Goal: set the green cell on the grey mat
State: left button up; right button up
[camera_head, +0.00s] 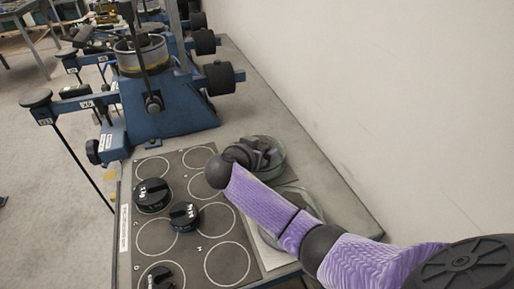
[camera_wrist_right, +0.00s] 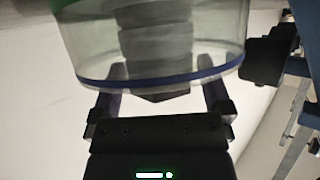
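In the right wrist view, a clear cell (camera_wrist_right: 90,48) with a blue lower band and a bit of green at the top fills the upper part. My right fingers (camera_wrist_right: 163,84) are spread apart at its blue band, with a grey stepped shape between them. I cannot tell whether they touch the cell. A pale grey mat (camera_head: 270,258) lies partly behind my right arm. My left gripper is out of view.
A second clear dish (camera_head: 309,199) is partly hidden by my right arm. A dark panel with white circles (camera_head: 190,238) carries several black round weights (camera_head: 184,216). Blue lever frames (camera_head: 165,110) stand beyond. The wall (camera_head: 400,100) borders the bench on the right.

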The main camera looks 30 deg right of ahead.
jog(key=shift+r+p, duration=0.8)
jog(key=shift+r, duration=0.05)
jog(key=p+v, duration=0.2)
jog(key=v, duration=0.9)
jog(key=shift+s+a+f, duration=0.2)
jog(key=shift+a, duration=0.25)
